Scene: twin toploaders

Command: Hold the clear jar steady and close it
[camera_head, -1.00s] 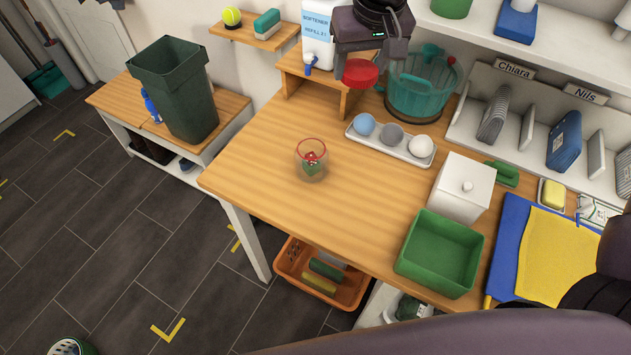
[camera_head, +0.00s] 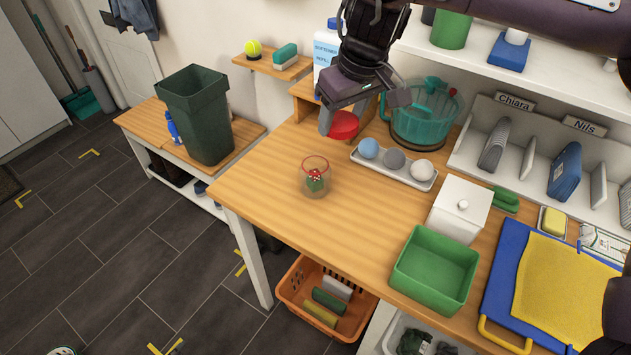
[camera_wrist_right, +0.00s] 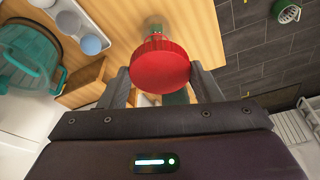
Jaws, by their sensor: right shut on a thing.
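The clear jar (camera_head: 315,180) stands upright on the wooden table, with a red rim and small green and red contents inside. Its top looks open. My right gripper (camera_head: 338,118) is shut on a red lid (camera_head: 343,126), held in the air behind and to the right of the jar, apart from it. In the right wrist view the red lid (camera_wrist_right: 161,64) sits between the two fingers of my right gripper (camera_wrist_right: 160,80) and hides most of the jar beyond it. My left gripper is not in view.
A dark green bin (camera_head: 205,115) stands on a side bench. The table around the jar is clear.

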